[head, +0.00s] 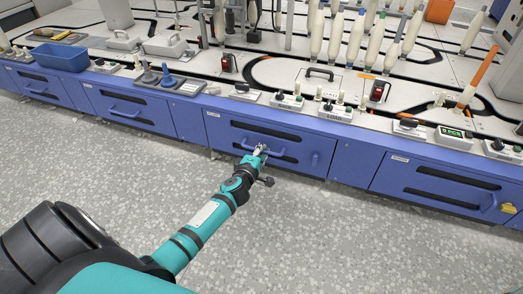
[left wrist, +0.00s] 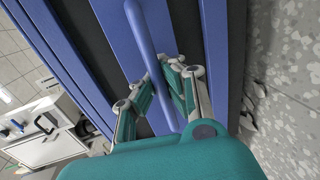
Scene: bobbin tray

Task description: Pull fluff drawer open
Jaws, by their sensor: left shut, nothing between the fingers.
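In the left wrist view the handle (left wrist: 148,45) runs down the picture between the two finger linkages of my left gripper (left wrist: 163,78). The jaws are shut with nothing gripped; whether they touch the handle I cannot tell. My right gripper is out of view.
Similar blue drawers (head: 135,103) flank this one, and a yellow item (head: 508,208) sits by the far right one. The machine top above holds bobbins (head: 335,38), switches and a blue bin (head: 60,57). The speckled floor (head: 330,235) in front is clear.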

